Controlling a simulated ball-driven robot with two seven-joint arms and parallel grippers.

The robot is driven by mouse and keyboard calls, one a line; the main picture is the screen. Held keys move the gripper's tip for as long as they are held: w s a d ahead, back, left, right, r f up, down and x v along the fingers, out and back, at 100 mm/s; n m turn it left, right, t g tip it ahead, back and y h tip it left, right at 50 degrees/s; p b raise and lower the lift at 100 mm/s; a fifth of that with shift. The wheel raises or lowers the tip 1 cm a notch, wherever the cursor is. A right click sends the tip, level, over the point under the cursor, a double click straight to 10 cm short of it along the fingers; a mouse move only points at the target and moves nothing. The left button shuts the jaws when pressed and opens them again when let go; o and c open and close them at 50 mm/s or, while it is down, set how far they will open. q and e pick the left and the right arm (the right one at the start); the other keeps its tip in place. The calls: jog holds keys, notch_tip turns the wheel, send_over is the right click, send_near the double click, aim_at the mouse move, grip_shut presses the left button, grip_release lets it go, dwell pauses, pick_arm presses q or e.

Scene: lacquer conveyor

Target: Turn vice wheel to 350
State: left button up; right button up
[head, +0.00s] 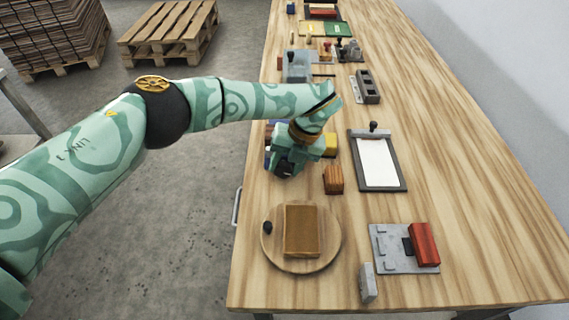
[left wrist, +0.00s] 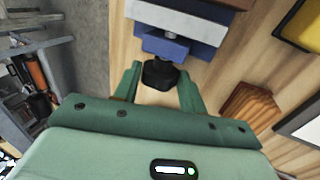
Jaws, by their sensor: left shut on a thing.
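The vice (left wrist: 175,45) has a blue and grey body and shows at the top of the left wrist view. Its black wheel (left wrist: 160,73) faces my gripper. My left gripper (left wrist: 160,80) is shut on the wheel, with one green finger on either side of it. In the head view my left gripper (head: 286,164) is at the left edge of the bench and hides most of the vice; only bits of blue (head: 268,153) show beside it. I see no readable angle mark on the wheel. My right gripper is not in view.
A wooden block (head: 333,180) stands just right of my gripper, and a yellow item (head: 330,144) behind it. A clipboard (head: 396,178) lies further right. A round board (head: 270,250) and a grey plate (head: 390,262) lie nearer. The bench's right side is clear.

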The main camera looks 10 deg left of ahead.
pick_arm(q)
jog(key=shift+w+d+f+y+b, duration=0.1)
jog(key=shift+d+f+y+b, duration=0.15)
jog(key=shift+y+b, duration=0.65)
jog(key=shift+r+g+y+b, duration=0.1)
jog(key=shift+g+y+b, duration=0.2)
jog(key=shift+y+b, duration=0.35)
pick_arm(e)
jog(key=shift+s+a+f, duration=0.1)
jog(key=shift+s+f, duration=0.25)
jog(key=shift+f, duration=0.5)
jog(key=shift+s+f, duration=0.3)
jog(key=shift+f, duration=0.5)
pick_arm(q)
jog(key=o, duration=1)
jog(key=shift+c, duration=0.2)
jog(key=shift+r, duration=0.1)
